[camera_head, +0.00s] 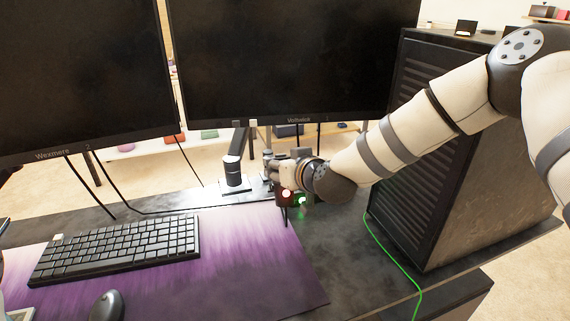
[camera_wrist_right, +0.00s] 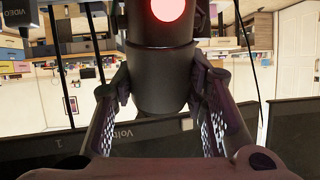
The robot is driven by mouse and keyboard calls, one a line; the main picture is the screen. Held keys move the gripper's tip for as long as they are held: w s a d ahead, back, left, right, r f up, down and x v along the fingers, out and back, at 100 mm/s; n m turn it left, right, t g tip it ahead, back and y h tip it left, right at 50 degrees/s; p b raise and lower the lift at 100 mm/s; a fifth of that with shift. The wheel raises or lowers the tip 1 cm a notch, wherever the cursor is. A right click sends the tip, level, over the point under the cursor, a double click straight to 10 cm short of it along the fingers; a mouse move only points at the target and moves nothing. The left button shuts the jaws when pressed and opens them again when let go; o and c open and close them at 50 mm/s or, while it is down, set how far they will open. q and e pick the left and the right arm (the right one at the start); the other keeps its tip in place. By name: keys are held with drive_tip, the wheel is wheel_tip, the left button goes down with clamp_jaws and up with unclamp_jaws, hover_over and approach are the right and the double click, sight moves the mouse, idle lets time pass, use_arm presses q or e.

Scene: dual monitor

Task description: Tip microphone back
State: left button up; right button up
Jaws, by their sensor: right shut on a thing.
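The microphone (camera_wrist_right: 160,75) is a dark cylinder with a seam around it and a glowing red light, filling the upper middle of the right wrist view. That view is upside down. My right gripper (camera_wrist_right: 162,88) has a finger on each side of the microphone and is shut on it. In the head view my right gripper (camera_head: 268,166) is behind the mat's far right corner, below the right monitor. I cannot clearly pick out the microphone there, nor judge its tilt.
Two dark monitors, left (camera_head: 85,75) and right (camera_head: 290,60), hang above the desk. A short black cylinder (camera_head: 233,172) stands left of my gripper. A keyboard (camera_head: 120,247) and mouse (camera_head: 106,306) are on the purple mat (camera_head: 245,265). A black computer tower (camera_head: 440,150) and green cable (camera_head: 395,261) are right.

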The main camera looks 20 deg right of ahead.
use_arm(q)
drive_tip(key=shift+w+r, duration=0.3)
drive_tip(key=shift+r, duration=0.05)
use_arm(e)
drive_tip(key=shift+w+f+g, duration=0.1)
drive_tip(key=shift+w+g, duration=0.2)
drive_tip(key=shift+g, duration=0.3)
drive_tip(key=o, duration=1.2)
drive_tip(key=shift+f, duration=0.1)
drive_tip(key=shift+c, duration=0.2)
drive_tip(key=v, duration=1.2)
